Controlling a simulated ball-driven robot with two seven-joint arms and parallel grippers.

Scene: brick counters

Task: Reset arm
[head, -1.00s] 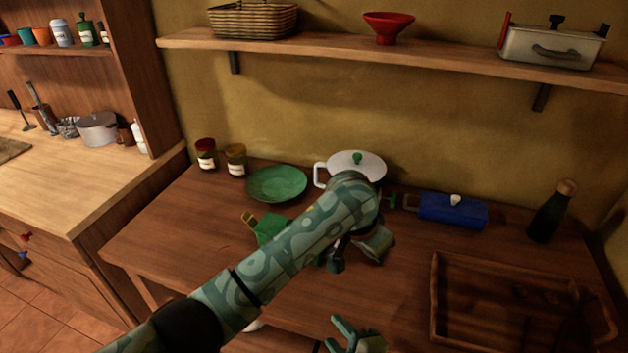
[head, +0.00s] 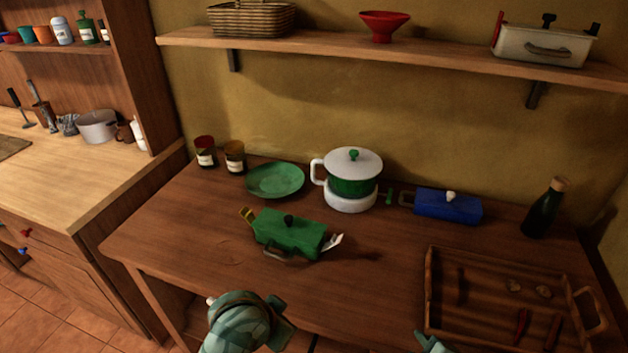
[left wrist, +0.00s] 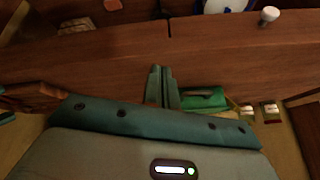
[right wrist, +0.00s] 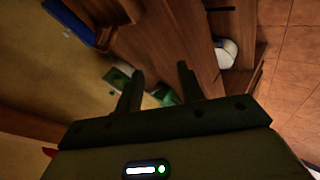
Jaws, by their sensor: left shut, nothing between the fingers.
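My left arm shows at the bottom of the head view, in front of the counter's front edge. In the left wrist view my left gripper (left wrist: 160,70) has its two fingers together with nothing between them. My right gripper (right wrist: 160,70) has its fingers apart and looks empty in the right wrist view. Only a small piece of the right arm or gripper shows at the bottom edge of the head view. Neither gripper touches any object that I can see.
On the wooden counter (head: 190,235) stand a green lidded box (head: 290,236), a white-lidded green pot (head: 353,175), a green plate (head: 275,180), a blue box (head: 448,206), a dark bottle (head: 545,208) and a wooden tray (head: 478,258). Two jars stand at the back left. The left front is clear.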

